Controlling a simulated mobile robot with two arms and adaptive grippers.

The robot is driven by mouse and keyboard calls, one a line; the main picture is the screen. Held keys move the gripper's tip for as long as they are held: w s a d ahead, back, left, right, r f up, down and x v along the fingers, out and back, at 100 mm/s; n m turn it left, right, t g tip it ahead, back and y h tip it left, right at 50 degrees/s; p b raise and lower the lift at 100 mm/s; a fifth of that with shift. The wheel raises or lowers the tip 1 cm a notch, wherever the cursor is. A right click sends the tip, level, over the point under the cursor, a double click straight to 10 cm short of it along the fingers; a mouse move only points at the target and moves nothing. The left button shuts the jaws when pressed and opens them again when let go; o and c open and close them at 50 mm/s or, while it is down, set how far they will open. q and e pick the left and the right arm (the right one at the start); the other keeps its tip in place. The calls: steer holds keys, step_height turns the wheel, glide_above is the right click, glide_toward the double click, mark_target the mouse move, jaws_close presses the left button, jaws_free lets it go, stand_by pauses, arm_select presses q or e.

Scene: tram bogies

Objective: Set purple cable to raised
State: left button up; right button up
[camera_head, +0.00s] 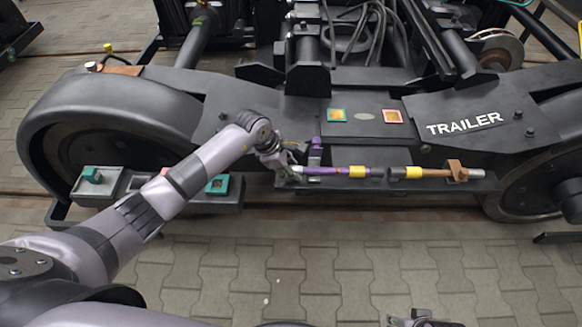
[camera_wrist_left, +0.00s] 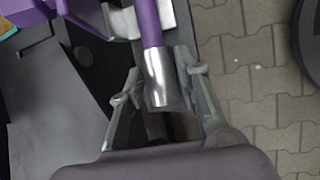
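The purple cable (camera_head: 340,170) lies along a dark ledge on the front of the bogie, with yellow bands to its right. In the left wrist view the purple cable (camera_wrist_left: 149,22) ends in a silver metal tip (camera_wrist_left: 158,78). My left gripper (camera_head: 290,172) is at the cable's left end. In the left wrist view its fingers (camera_wrist_left: 158,75) stand apart on either side of the metal tip, with gaps visible. A purple holder (camera_head: 315,150) stands just above the cable. My right gripper (camera_head: 422,319) is only partly visible at the bottom edge.
A brown cable (camera_head: 437,172) runs right to a brown block (camera_head: 457,171). A tray with teal blocks (camera_head: 217,184) is at left, partly behind my left arm. Wheels flank the ledge. The paved floor (camera_head: 330,270) in front is clear.

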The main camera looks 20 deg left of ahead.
arm_select(q)
jaws_close()
steer(key=shift+w+r, duration=0.1)
stand_by(0.4)
